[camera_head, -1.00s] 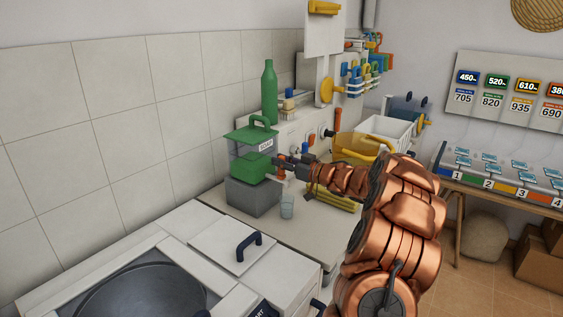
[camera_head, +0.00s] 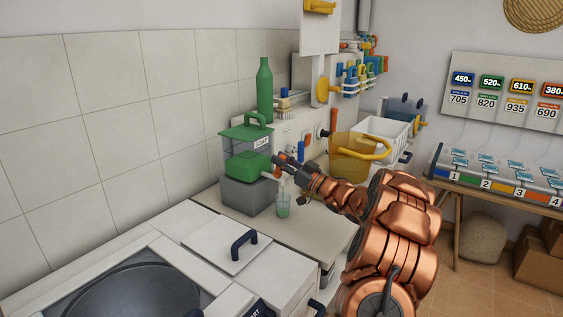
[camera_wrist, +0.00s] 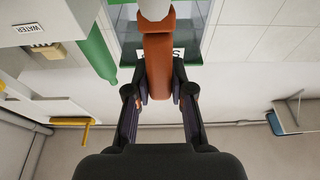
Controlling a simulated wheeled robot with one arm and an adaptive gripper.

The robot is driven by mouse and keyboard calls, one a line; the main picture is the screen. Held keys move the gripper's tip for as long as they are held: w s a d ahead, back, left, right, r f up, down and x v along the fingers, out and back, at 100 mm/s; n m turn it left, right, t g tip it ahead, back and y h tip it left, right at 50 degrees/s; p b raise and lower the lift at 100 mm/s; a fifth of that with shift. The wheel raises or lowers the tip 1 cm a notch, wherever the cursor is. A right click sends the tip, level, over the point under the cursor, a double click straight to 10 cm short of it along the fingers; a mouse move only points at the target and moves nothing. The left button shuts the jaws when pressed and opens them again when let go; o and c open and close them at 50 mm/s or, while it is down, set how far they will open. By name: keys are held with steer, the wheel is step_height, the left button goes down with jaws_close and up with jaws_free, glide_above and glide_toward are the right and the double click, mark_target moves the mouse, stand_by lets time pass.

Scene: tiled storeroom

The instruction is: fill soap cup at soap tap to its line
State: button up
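The soap dispenser (camera_head: 247,152) is a clear tank with a green lid, green soap inside and a SOAP label, standing on a grey block (camera_head: 245,196). Its orange tap lever (camera_head: 277,172) is at the front right. The lever also shows in the wrist view (camera_wrist: 158,65), between my fingertips. My gripper (camera_head: 280,161) is closed around the lever, with a pad on each side. The small clear soap cup (camera_head: 283,207) stands upright on the counter below the tap and looks greenish inside. Its line and exact level are too small to tell.
A green bottle (camera_head: 265,90) stands behind the dispenser. A yellow bucket (camera_head: 350,165) and a white bin (camera_head: 382,132) are to the right. A white lid with a dark handle (camera_head: 245,244) lies in front. Counter space right of the cup is clear.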

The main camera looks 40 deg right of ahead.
steer(key=o, duration=0.5)
steer(key=shift+c, duration=0.2)
steer(key=shift+s, duration=0.1)
steer(key=v, duration=1.2)
